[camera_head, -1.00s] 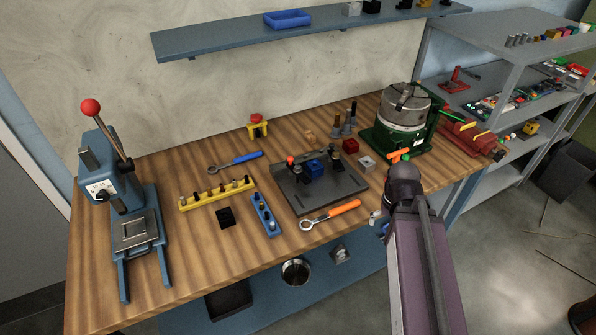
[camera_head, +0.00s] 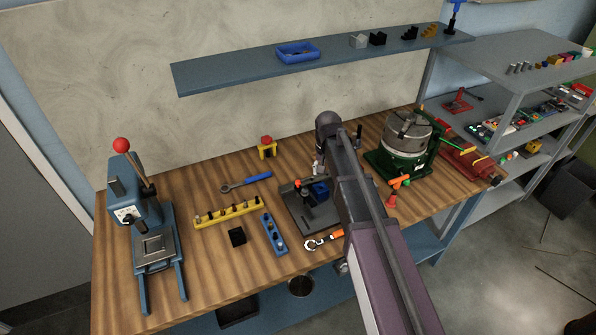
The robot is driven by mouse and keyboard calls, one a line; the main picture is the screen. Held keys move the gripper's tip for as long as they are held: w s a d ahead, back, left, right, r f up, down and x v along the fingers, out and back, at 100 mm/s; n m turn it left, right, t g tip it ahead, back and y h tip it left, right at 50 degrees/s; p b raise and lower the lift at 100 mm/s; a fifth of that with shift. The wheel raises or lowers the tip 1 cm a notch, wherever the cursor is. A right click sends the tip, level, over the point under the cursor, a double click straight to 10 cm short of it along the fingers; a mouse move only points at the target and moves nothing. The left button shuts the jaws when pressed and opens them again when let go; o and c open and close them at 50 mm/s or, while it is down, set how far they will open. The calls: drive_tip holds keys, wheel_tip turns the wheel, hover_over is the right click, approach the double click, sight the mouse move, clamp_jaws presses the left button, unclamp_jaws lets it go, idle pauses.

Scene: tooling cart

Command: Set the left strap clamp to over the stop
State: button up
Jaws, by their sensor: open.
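The dark grey fixture plate (camera_head: 322,222) lies on the wooden bench, its right part hidden behind my arm. A blue block (camera_head: 320,191) sits on it. The left strap clamp (camera_head: 298,185) is at the block's left, marked by a small red-orange knob; its strap and stop are too small to make out. The right clamp is hidden by my arm. My gripper (camera_head: 318,171) points down by the back of the plate, close to the block and left clamp in the picture. It is open, small and partly dark, with nothing visible in it.
A blue wrench (camera_head: 246,182), a yellow peg rail (camera_head: 228,213) and a blue peg rail (camera_head: 273,234) lie left of the fixture. A green-based chuck (camera_head: 405,140) stands right. A shelf (camera_head: 230,81) hangs above the bench back.

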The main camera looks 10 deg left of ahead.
wheel_tip(320, 180, up, 4)
drive_tip(key=p, duration=0.2)
hover_over(298, 181)
drive_tip(key=shift+s+f, duration=0.1)
drive_tip(key=shift+f, duration=0.15)
drive_tip(key=shift+f, duration=0.15)
wheel_tip(298, 181, down, 14)
drive_tip(key=b, duration=1.3)
drive_tip(key=shift+r+b, duration=0.25)
drive_tip(key=shift+b, duration=0.05)
clamp_jaws()
